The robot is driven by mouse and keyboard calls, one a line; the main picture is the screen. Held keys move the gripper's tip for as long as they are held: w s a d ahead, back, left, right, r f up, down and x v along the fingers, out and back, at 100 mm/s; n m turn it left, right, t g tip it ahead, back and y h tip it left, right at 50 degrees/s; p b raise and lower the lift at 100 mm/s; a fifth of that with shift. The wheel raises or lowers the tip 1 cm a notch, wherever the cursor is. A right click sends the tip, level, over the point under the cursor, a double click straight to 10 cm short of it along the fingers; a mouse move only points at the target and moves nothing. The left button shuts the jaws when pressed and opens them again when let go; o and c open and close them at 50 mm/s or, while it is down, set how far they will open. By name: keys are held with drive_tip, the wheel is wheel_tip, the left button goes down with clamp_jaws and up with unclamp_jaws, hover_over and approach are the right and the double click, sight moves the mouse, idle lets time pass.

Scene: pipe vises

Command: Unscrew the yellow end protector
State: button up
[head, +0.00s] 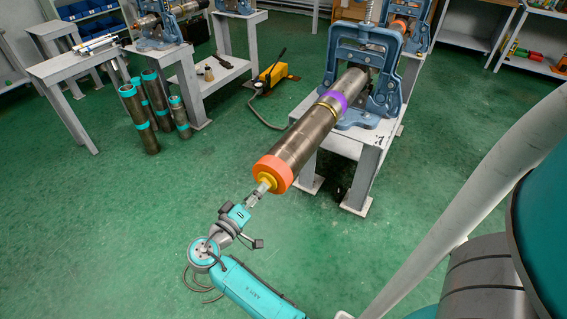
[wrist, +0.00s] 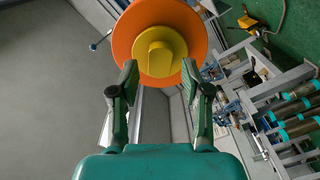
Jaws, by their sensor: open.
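The yellow end protector (head: 266,181) sits in the middle of an orange ring (head: 277,170) at the near end of a long brown pipe (head: 306,138). A blue pipe vise (head: 385,97) holds the pipe on a grey stand. In the wrist view, the yellow protector (wrist: 160,52) shows as a stepped round knob in front of the orange ring (wrist: 122,40). In the head view, my gripper (head: 258,192) is right at the pipe's end.
A grey stand (head: 370,165) carries the vise. A yellow hand pump (head: 272,76) with a hose lies on the green floor behind. Several pipes with teal bands (head: 138,118) stand at the left beside a grey table (head: 80,66). The floor around my arm is clear.

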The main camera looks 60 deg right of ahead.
idle(0.4)
drive_tip(key=shift+d, duration=1.1)
clamp_jaws()
drive_tip(key=shift+n+g, duration=0.3)
drive_tip(key=shift+n, duration=6.5)
